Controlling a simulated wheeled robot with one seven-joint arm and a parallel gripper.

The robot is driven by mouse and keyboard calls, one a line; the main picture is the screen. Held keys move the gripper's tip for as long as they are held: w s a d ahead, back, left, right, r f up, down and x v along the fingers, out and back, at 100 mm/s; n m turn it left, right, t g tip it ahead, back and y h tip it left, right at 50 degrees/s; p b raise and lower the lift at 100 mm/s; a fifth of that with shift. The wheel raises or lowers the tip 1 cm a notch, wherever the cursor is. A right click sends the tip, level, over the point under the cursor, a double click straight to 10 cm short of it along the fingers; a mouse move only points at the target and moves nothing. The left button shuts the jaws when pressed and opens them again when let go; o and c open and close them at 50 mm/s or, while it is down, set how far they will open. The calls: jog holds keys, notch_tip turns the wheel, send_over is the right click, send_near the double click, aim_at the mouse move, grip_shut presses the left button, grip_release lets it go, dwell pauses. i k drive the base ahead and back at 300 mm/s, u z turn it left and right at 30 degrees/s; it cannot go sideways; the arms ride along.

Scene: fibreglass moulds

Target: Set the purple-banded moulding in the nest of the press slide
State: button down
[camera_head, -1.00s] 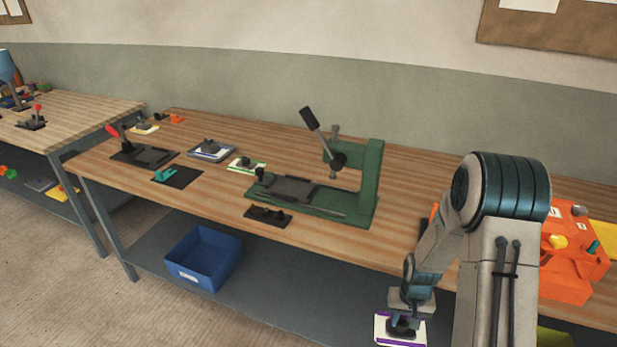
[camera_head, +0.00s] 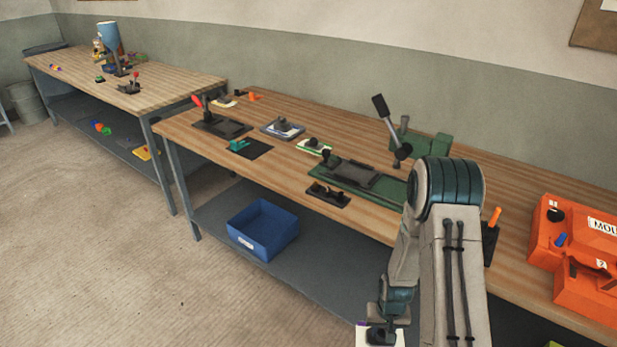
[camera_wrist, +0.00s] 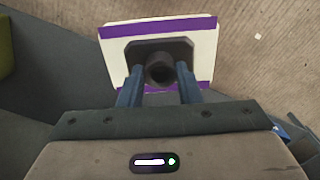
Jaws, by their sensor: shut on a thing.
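The purple-banded moulding (camera_wrist: 203,44) is a white plate with purple bands along two edges and a dark block with a round knob on top. My gripper (camera_wrist: 160,82) is shut on its knob in the wrist view. In the head view the moulding (camera_head: 362,338) shows at the bottom edge, partly cut off, below my gripper (camera_head: 380,334) and in front of the bench. The green press (camera_head: 430,145) stands on the bench with its dark lever raised. Its grey slide (camera_head: 350,173) lies on the green base to the left; my arm hides part of the press.
A white-and-green moulding (camera_head: 314,147), a blue-edged one (camera_head: 283,129) and a black fixture (camera_head: 328,195) lie near the press. A blue bin (camera_head: 262,230) sits on the lower shelf. Orange cases (camera_head: 580,250) stand at right.

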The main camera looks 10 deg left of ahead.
aim_at(353, 172)
jog(key=u, duration=1.9)
jog(key=i, duration=1.85)
jog(key=z, duration=2.2)
